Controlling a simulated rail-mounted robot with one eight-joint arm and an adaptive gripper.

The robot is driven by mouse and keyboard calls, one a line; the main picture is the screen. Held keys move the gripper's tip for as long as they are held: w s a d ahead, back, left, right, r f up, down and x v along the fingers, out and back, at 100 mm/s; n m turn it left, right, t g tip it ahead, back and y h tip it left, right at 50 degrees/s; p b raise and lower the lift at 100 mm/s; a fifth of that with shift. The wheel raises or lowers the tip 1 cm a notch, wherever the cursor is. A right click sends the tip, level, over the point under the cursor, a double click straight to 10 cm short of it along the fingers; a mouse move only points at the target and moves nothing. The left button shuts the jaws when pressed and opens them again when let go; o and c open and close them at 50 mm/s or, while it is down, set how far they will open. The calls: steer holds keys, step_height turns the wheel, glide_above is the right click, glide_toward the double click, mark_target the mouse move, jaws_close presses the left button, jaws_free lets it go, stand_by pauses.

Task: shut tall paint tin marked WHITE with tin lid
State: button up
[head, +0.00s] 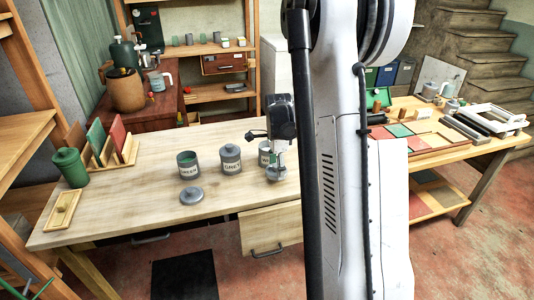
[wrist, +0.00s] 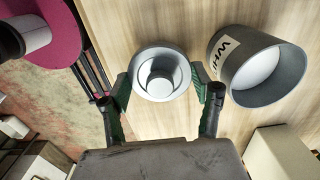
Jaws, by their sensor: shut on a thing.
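The tin marked WHITE (wrist: 257,68) is grey and open in the wrist view, with white inside and part of its label showing. In the head view the WHITE tin (head: 264,156) is partly hidden behind my gripper. My gripper (wrist: 164,92) is shut on a round grey tin lid (wrist: 160,72), whose raised knob sits between the green fingertips. In the head view the held lid (head: 276,174) is in front of the WHITE tin, and not over its mouth. My gripper (head: 279,160) is above the table's front part.
An open tin marked GREEN (head: 188,166) and a lidded tin marked GREY (head: 230,160) stand to the left. Another grey lid (head: 193,196) lies on the table (head: 130,205). A green canister (head: 70,167) stands at far left. My arm hides the table's middle right.

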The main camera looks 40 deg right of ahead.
steer(key=shift+r, duration=0.15)
steer(key=shift+r+p, duration=1.35)
steer(key=shift+r, duration=1.05)
